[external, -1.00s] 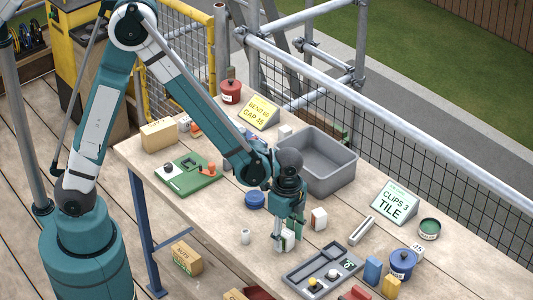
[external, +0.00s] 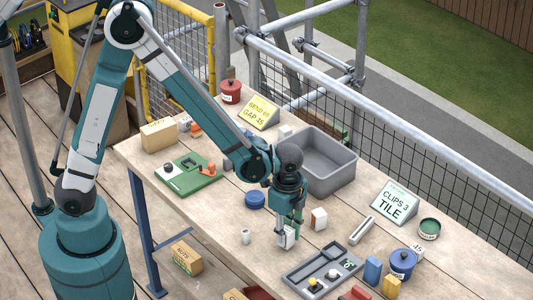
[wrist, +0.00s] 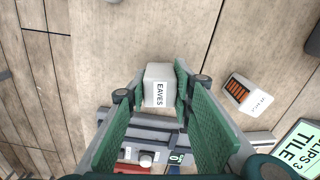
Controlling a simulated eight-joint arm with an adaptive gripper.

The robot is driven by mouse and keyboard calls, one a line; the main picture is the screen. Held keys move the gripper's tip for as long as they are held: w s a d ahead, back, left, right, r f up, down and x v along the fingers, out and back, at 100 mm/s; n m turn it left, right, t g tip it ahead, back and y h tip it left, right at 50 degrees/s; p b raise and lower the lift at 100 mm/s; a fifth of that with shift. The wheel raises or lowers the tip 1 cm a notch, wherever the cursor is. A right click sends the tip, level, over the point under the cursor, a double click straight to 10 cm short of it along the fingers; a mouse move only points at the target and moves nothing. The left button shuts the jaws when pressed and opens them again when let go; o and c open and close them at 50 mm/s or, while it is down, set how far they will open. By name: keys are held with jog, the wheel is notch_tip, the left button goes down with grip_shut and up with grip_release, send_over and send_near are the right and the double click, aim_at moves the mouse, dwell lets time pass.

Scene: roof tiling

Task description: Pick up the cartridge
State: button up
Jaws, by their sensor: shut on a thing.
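A small white cartridge with a label reading EAVES (wrist: 158,88) is between the two green pads of my gripper (wrist: 154,92) in the wrist view. In the external view the same cartridge (external: 288,238) shows between the fingertips of my gripper (external: 287,240), which points down over the table. My gripper is shut on it. The cartridge looks upright and close above the table top; the exact gap is hard to tell. A second box, white with an orange-brown side (external: 318,218), stands apart to the right; it also shows in the wrist view (wrist: 247,95).
A grey compartment tray (external: 299,280) lies in front of my gripper. A large grey bin (external: 338,180) stands behind it. A blue tin (external: 402,262), a green CLIPS 3 TILE sign (external: 394,203) and a metal channel piece (external: 361,230) are to the right. A small white cylinder (external: 245,237) stands left.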

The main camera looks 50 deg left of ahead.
aim_at(287, 231)
jog(key=shift+r+p, duration=0.6)
jog(key=shift+r, duration=3.75)
jog(key=shift+r, duration=0.1)
jog(key=shift+r, duration=2.85)
jog(key=w+a+m, duration=0.1)
jog(key=w+a, duration=0.5)
jog(key=w, duration=0.5)
jog(key=w+a, duration=0.7)
jog(key=w, duration=0.3)
jog(key=w+a+p, duration=0.1)
jog(key=w+a, duration=0.9)
jog(key=shift+m, duration=0.4)
jog(key=f, duration=0.5)
jog(key=shift+s+f, duration=0.1)
jog(key=shift+s, duration=0.1)
jog(key=shift+f, duration=0.1)
jog(key=shift+f, duration=3.05)
